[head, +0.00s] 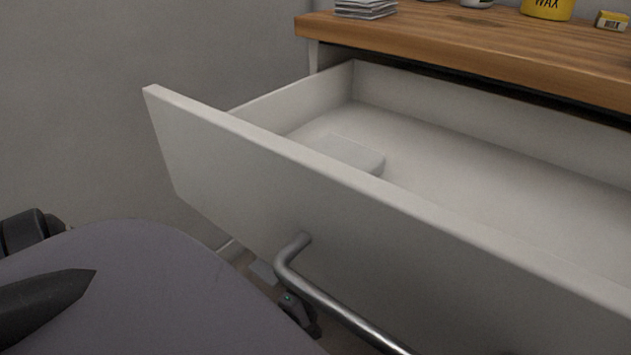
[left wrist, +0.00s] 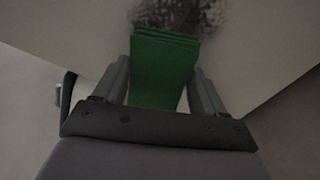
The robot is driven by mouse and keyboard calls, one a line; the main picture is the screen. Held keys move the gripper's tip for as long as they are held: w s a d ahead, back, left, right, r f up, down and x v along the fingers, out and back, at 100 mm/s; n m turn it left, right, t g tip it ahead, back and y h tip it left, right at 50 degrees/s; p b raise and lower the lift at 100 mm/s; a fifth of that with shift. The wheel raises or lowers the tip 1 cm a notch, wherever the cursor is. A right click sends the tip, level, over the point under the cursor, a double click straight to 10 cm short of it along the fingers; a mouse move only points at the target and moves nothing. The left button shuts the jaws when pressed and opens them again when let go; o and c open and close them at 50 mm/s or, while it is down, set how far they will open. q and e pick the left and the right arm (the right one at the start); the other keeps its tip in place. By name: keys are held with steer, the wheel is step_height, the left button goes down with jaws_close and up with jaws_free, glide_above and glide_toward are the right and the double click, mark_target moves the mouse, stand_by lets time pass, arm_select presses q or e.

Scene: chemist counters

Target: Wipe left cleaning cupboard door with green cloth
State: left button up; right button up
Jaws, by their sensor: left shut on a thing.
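In the left wrist view my left gripper (left wrist: 162,82) is shut on the folded green cloth (left wrist: 163,65). The cloth's far edge is at a dark, speckled smudge (left wrist: 180,14) on a pale panel (left wrist: 265,45), which looks like a cupboard door. I cannot tell whether the cloth presses on it. In the head view the cloth, the smudge and the door's face are hidden below the drawer and behind my arm. My right gripper is not in view.
A wide white drawer (head: 235,165) stands pulled out in the head view, with a metal bar handle (head: 335,305) and a pale block (head: 345,153) inside. Above it is a wooden counter (head: 420,32) with a yellow wax tin (head: 546,8). A grey wall (head: 150,45) is at the left.

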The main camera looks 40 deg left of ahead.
arm_select(q)
steer(key=shift+w+a, duration=0.1)
steer(key=shift+w, duration=0.9)
stand_by(0.6)
